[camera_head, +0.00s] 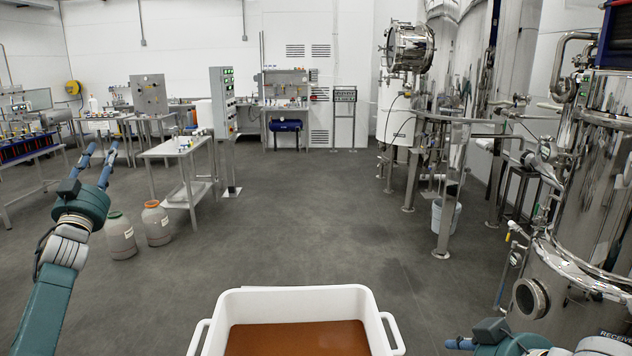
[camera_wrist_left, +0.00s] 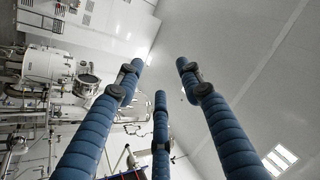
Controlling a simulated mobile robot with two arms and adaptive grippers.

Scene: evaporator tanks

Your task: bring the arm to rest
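My left gripper (camera_head: 101,152) is raised at the left of the head view, with its blue fingers pointing up and apart. In the left wrist view its fingers (camera_wrist_left: 160,72) are spread with nothing between them. My right gripper (camera_head: 460,343) shows only in part at the bottom right edge, with one blue finger pointing left; most of it is cut off, and I cannot see whether it holds anything.
A white tub (camera_head: 290,298) with brown contents is in front of me at the bottom centre. Steel tanks (camera_head: 600,210) stand close at the right. Two lidded containers (camera_head: 155,222) and a small table (camera_head: 178,148) are at the left. The middle floor is clear.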

